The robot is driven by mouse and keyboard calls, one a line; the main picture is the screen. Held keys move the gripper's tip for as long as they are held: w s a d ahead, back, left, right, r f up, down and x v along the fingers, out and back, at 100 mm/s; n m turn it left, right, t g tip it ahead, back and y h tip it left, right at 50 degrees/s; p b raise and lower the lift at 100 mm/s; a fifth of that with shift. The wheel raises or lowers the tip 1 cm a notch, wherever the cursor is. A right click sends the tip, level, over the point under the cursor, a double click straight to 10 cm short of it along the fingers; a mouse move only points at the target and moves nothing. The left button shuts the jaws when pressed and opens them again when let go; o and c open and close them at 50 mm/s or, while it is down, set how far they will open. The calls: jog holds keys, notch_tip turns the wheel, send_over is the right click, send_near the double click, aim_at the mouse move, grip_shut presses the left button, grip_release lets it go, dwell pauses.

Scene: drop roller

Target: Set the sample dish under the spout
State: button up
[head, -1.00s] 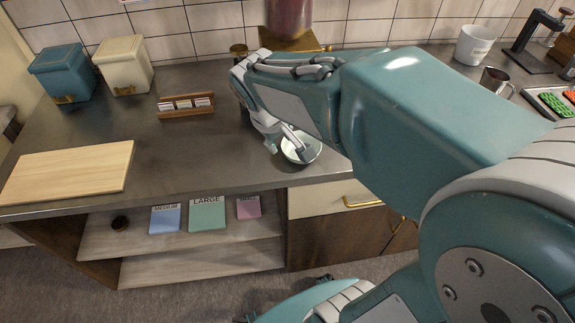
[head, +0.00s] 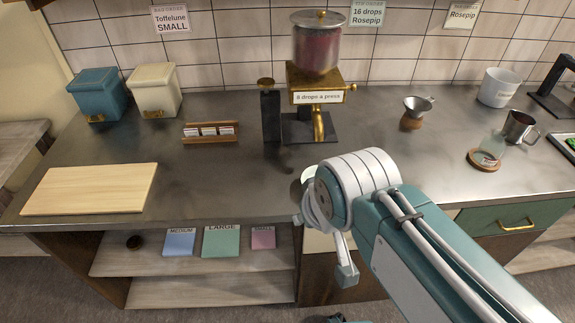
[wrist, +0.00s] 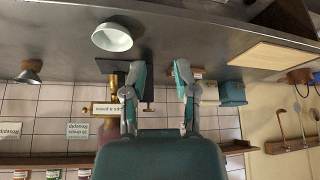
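The sample dish, a pale round bowl (wrist: 112,38), stands on the counter in the upside-down wrist view, beside my fingers and apart from them. In the head view only a pale sliver of the dish (head: 308,178) shows behind my wrist, near the counter's front edge. My gripper (wrist: 160,72) is open, with nothing between its two fingers. The brass dispenser (head: 301,78) has a red-filled glass top and a downward spout (head: 318,125) above a dark base plate. No dish shows under the spout.
A dark post with a brass top (head: 270,112) stands left of the dispenser. A card rack (head: 210,133) and cutting board (head: 90,188) lie farther left.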

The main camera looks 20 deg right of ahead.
jog(key=shift+w+d, duration=0.15)
jog(key=shift+w, duration=0.05)
grip_shut()
jog(key=w+d+f+m+g, duration=0.3)
jog(key=w+d+f+g, duration=0.3)
jog(key=w+d+f, duration=0.4)
jog(key=w+f, duration=0.1)
jog(key=f, duration=0.2)
jog(key=w+f, duration=0.1)
jog(key=f, duration=0.2)
jog(key=w+f, duration=0.1)
jog(key=f, duration=0.2)
jog(key=shift+d+f, duration=0.25)
jog(key=shift+d, duration=0.1)
jog(key=shift+w+d, duration=0.2)
jog(key=shift+w, duration=0.55)
